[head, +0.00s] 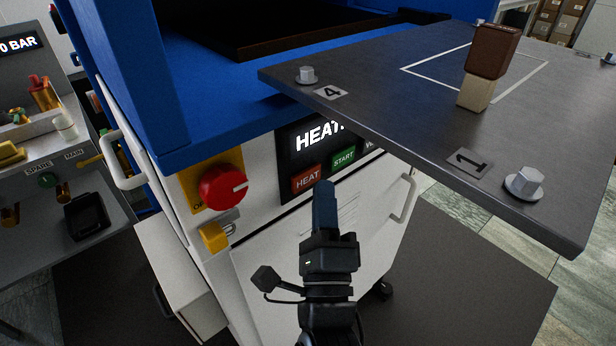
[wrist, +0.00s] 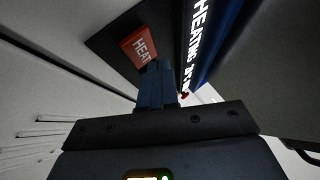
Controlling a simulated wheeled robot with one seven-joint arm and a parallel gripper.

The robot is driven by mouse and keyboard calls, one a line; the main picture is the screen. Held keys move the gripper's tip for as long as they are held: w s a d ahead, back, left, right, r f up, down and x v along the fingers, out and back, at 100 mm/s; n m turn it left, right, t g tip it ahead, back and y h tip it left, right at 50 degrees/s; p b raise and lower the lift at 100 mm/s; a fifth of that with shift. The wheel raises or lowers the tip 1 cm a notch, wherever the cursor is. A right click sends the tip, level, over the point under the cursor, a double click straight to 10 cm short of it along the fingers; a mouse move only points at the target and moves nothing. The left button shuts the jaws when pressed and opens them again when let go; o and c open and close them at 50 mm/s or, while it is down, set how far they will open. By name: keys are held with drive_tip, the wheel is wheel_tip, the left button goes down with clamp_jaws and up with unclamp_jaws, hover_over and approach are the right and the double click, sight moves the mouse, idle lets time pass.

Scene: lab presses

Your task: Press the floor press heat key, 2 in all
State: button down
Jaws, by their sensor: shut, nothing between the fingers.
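The floor press is a blue and white machine with a black control panel (head: 290,160) on its front. The panel holds a red HEAT key (head: 307,178) and a green START key (head: 343,158) to its right. A lit display above them begins with HEAT in the head view and reads HEATING (wrist: 200,35) in the wrist view. My gripper (head: 324,187) is shut and empty, its fingertips just below and right of the HEAT key. In the wrist view the fingertips (wrist: 154,66) overlap the edge of the HEAT key (wrist: 139,46); I cannot tell if they touch it.
A dark metal plate (head: 400,110) juts out above and right, bearing a brown-and-tan block (head: 490,65). White handles stick out from the press (head: 405,198). A bench with tools (head: 40,140) stands left.

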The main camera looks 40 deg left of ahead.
drive_tip(key=shift+a, duration=0.1)
idle(0.3)
drive_tip(key=shift+a, duration=0.3)
drive_tip(key=shift+a, duration=0.4)
idle(0.6)
idle(0.4)
drive_tip(key=shift+d+f+b, duration=0.1)
drive_tip(key=shift+d+b, duration=0.45)
drive_tip(key=shift+d, duration=0.25)
